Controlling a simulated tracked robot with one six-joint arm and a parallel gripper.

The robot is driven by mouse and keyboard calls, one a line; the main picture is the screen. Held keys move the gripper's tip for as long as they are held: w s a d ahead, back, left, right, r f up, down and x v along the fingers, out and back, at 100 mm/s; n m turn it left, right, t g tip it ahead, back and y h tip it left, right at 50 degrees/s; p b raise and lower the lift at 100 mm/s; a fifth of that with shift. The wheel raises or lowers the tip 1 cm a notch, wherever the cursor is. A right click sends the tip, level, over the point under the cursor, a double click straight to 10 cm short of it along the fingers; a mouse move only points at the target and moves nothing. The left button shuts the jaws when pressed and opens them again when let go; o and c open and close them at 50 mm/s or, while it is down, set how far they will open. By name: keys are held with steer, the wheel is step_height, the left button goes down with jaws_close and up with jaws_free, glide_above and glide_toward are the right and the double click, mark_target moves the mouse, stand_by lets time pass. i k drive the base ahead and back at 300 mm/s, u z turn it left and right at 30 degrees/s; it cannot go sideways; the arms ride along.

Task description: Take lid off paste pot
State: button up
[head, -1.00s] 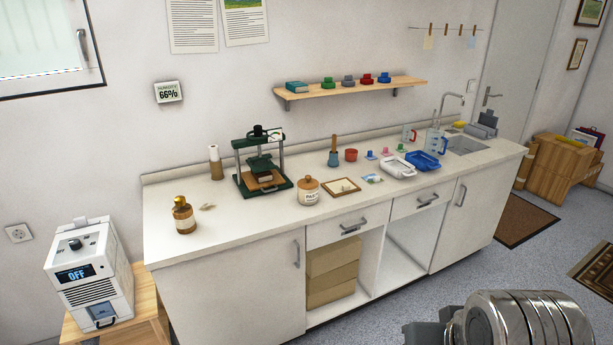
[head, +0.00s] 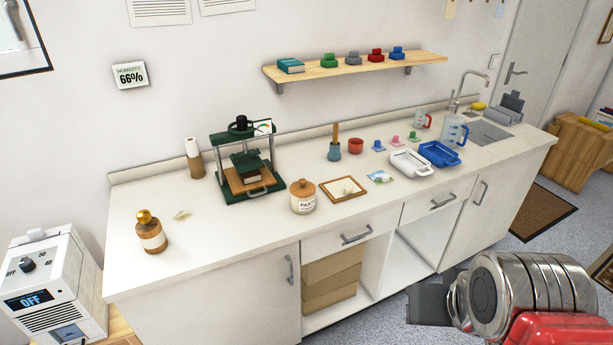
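The paste pot (head: 303,202) stands upright on the white counter, a cream jar with a label reading "PAST…". Its tan wooden lid (head: 302,187) with a small knob sits on top of it. My gripper (head: 428,304) shows only in part as a dark grey shape at the lower right, in front of the cabinets and below counter height. It is well apart from the pot. Its fingers cannot be made out clearly, and nothing is seen in it.
On the counter (head: 220,243), a green press (head: 246,168) stands behind left of the pot and a framed board (head: 343,189) lies to its right. A brown bottle (head: 151,231) stands left. White and blue trays (head: 439,153) lie near the sink. Counter in front of the pot is clear.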

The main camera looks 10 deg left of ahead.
mark_target(301, 188)
steer(key=i, duration=0.8)
steer(key=u, duration=1.4)
steer(key=i, duration=0.45)
steer(key=u, duration=0.15)
